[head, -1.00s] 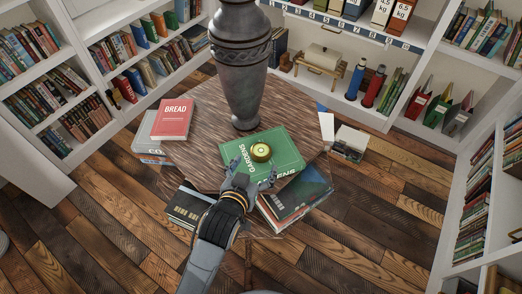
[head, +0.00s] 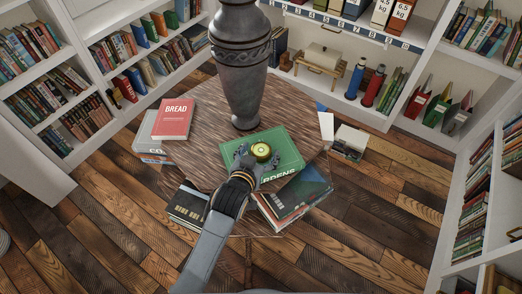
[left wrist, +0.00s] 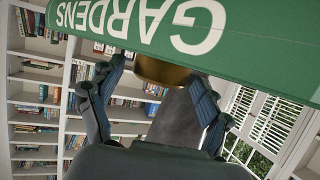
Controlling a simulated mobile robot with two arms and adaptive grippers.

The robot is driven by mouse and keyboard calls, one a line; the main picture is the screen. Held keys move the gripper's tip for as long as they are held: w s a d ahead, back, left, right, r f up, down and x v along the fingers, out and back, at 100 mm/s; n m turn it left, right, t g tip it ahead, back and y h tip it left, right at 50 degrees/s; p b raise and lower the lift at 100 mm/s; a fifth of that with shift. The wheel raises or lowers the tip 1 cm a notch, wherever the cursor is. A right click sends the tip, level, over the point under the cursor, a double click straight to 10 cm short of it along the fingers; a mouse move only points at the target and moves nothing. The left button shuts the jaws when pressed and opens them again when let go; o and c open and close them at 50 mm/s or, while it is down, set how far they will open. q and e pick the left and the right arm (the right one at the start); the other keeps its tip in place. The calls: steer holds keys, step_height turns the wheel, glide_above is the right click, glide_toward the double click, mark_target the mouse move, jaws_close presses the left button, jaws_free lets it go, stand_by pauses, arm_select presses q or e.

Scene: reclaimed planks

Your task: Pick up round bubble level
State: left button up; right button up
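The round bubble level (head: 261,150) is a small brass disc with a yellow-green top. It lies on the green gardens book (head: 286,146) on the wooden table. My left gripper (head: 257,161) is over the book at the level's near side, its fingers spread left and right of it. In the left wrist view, the level's brass side (left wrist: 160,71) shows between the open fingers (left wrist: 158,80), with a gap visible at the right finger; I cannot tell if the left one touches. My right gripper is not in view.
A tall dark vase (head: 240,65) stands on the table (head: 205,125) just behind the book. A red bread book (head: 172,119) lies at the table's left. Books (head: 292,201) are stacked low at the front right. White shelves surround the table.

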arm_select(q)
steer(key=c, duration=1)
